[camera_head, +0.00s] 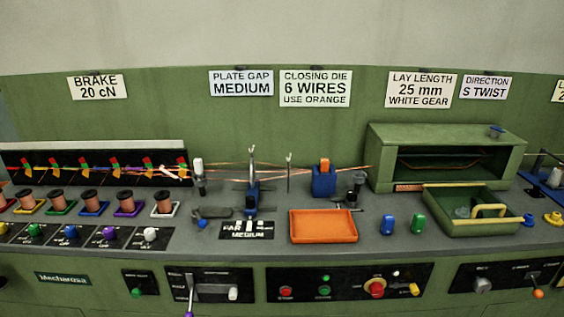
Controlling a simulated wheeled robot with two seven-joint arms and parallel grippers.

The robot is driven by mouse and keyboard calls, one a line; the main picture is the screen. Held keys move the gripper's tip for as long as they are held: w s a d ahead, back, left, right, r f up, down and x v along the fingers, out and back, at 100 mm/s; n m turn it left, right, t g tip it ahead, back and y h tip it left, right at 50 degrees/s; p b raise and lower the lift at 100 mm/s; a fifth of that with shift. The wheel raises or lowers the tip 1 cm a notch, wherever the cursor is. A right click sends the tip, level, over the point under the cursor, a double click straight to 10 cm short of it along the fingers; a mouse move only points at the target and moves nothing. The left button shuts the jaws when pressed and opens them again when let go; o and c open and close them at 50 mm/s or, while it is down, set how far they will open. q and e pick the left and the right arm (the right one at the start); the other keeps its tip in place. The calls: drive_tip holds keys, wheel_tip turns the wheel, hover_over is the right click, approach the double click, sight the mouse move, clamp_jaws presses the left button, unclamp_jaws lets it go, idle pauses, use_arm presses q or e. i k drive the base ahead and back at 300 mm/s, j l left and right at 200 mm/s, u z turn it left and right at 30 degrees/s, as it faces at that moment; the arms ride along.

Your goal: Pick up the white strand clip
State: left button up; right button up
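A small white piece (179,172), which looks like the white strand clip, sits at the right end of the black strip (90,178) on the left of the bench. It is tilted and lies among thin orange strands. Other small coloured clips with red and green tops (116,165) stand along the same strip. The piece is too small to tell its exact shape or what it touches. Neither of my grippers is in view.
Copper spools (125,199) stand in coloured trays in front of the strip. A white-topped post (198,170) stands just right of it. An orange tray (323,227), a blue block (324,182) and a green open box (470,212) occupy the bench further right.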

sight(197, 162)
drive_tip(key=i+l+u, duration=0.2)
drive_tip(key=i+l, duration=0.6)
drive_tip(key=i, duration=0.05)
